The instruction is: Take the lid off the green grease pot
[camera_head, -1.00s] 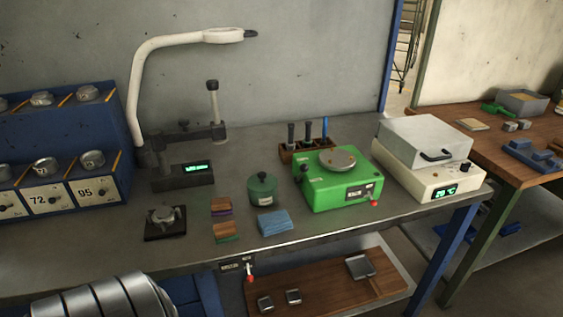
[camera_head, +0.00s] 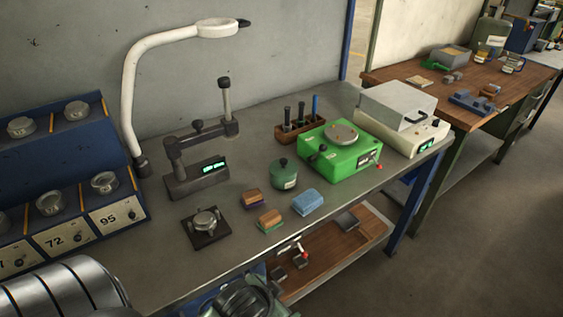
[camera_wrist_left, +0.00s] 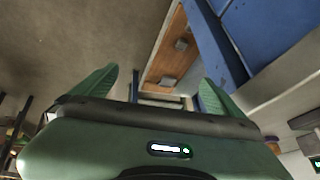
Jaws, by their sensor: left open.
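The green grease pot (camera_head: 285,181) stands upright on the grey workbench, with a label on its front. Its lid (camera_head: 283,166), with a small dark knob, sits on top of it. My left gripper (camera_wrist_left: 158,84) shows in the left wrist view with its two green ribbed fingers spread apart and nothing between them. In the head view, part of my left arm is at the bottom edge, below the bench's front edge and well away from the pot. The pot is not visible in the left wrist view. My right gripper is not in view.
Brown-topped blocks (camera_head: 270,220) and a blue block (camera_head: 308,201) lie in front of the pot. A green device (camera_head: 340,155) stands to its right, a tool rack (camera_head: 299,130) behind, and a dark gauge stand (camera_head: 197,177) to its left. A lower shelf (camera_head: 335,255) is under the bench.

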